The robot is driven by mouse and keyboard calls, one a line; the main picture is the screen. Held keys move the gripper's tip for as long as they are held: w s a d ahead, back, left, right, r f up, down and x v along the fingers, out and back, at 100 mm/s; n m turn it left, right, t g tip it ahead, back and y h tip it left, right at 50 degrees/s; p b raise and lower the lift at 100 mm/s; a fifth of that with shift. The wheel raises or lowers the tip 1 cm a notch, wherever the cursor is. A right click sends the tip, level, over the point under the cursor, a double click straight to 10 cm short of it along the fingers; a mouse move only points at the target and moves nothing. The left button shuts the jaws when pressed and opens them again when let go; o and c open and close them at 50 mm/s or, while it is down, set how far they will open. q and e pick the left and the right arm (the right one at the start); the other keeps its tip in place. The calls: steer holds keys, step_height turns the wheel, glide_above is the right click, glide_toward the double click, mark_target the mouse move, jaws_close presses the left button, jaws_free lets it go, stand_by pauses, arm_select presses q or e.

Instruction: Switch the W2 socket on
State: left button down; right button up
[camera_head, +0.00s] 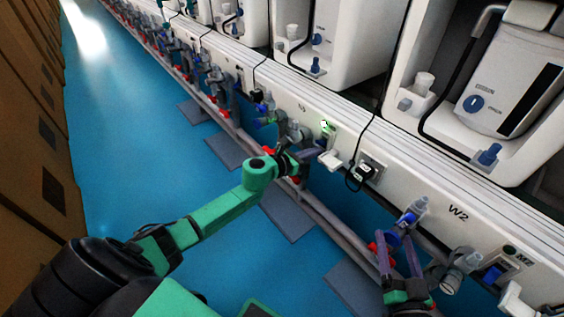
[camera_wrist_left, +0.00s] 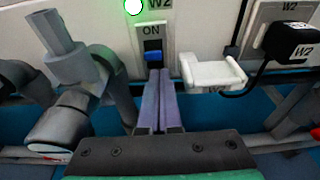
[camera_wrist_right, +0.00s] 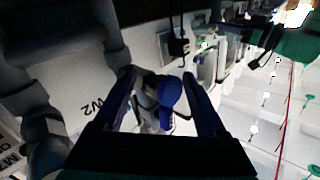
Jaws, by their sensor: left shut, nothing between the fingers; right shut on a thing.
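In the left wrist view the W2 switch panel (camera_wrist_left: 153,42), marked ON, carries a blue rocker (camera_wrist_left: 153,56). A green lamp (camera_wrist_left: 134,7) glows above it, beside a W2 label. My left gripper (camera_wrist_left: 158,75) is shut and empty, with its purple fingertips just below the rocker; I cannot tell whether they touch. In the head view the left gripper (camera_head: 312,147) is at the bench front by the lit lamp (camera_head: 325,125). My right gripper (camera_head: 402,236) is shut on a blue-topped valve fitting (camera_wrist_right: 169,95), seen between its fingers in the right wrist view.
A white bracket (camera_wrist_left: 212,73) and a black plug in the W2 socket (camera_wrist_left: 292,40) are right of the switch. A grey tap fitting (camera_wrist_left: 68,62) stands close on the left.

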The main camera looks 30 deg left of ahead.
arm_select(q)
steer(key=p+v, duration=0.3)
steer(key=v, duration=1.1)
steer(key=shift+s, duration=0.3)
arm_select(e)
steer(key=s+a+f+g, duration=0.1)
steer(key=s+f+g, duration=0.4)
steer(key=s+f, duration=0.4)
step_height(320, 180, down, 2)
steer(key=shift+f+h, duration=0.15)
steer(key=shift+h, duration=0.15)
